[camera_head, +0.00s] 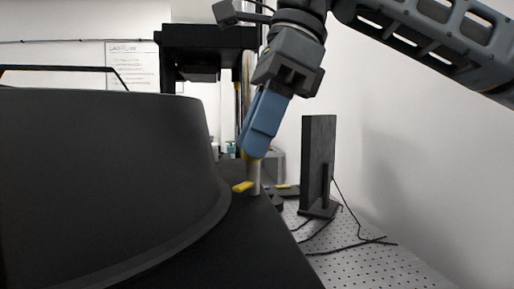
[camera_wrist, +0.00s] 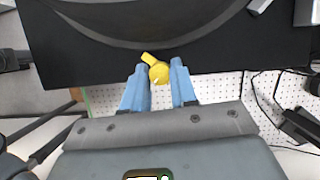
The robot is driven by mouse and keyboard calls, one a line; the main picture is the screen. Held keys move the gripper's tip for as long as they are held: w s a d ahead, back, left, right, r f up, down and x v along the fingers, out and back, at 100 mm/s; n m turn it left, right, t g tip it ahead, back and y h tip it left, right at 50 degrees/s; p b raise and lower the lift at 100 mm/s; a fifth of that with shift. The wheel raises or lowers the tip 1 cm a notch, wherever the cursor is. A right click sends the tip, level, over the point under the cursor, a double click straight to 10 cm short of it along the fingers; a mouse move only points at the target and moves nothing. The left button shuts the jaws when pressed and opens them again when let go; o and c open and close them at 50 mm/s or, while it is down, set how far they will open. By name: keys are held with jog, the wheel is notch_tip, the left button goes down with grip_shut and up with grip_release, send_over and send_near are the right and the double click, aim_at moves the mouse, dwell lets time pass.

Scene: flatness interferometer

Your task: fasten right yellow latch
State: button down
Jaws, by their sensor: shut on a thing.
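The right yellow latch shows in the wrist view as a round yellow cap (camera_wrist: 158,73) with a short lever pointing up and left toward the curved dark rim. In the head view the yellow lever (camera_head: 242,187) lies low beside a pale post, at the right side of the big dark drum. The fingers partly hide the cap in the head view.
The large dark drum (camera_head: 100,180) fills the left, on a black base (camera_head: 265,240). A dark upright panel (camera_head: 319,160) stands at right on a perforated white table (camera_head: 370,265), with cables near it. A black frame (camera_head: 205,40) stands behind. The table's right part is mostly free.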

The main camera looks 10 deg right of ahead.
jog(key=m+t+b, duration=0.1)
jog(key=m, duration=0.1)
jog(key=m+b, duration=0.2)
jog(key=shift+s+f+m+t, duration=0.1)
jog(key=shift+f+m+t, duration=0.1)
jog(key=shift+m+t, duration=0.15)
jog(key=m+b, duration=0.1)
jog(key=m, duration=0.1)
jog(key=m+t+h+b, duration=0.1)
jog(key=m+b, duration=0.1)
jog(key=shift+s+r+m+t, duration=0.1)
jog(key=shift+r+m+t, duration=0.05)
jog(key=shift+m+t, duration=0.15)
jog(key=shift+m+h, duration=0.25)
jog(key=shift+h, duration=0.05)
jog(key=c, duration=0.9)
grip_release()
jog(key=shift+c, duration=0.2)
jog(key=p+v, duration=0.4)
jog(key=v, duration=0.3)
jog(key=shift+s+r, duration=0.2)
jog(key=shift+r, duration=0.15)
jog(key=shift+d, duration=0.1)
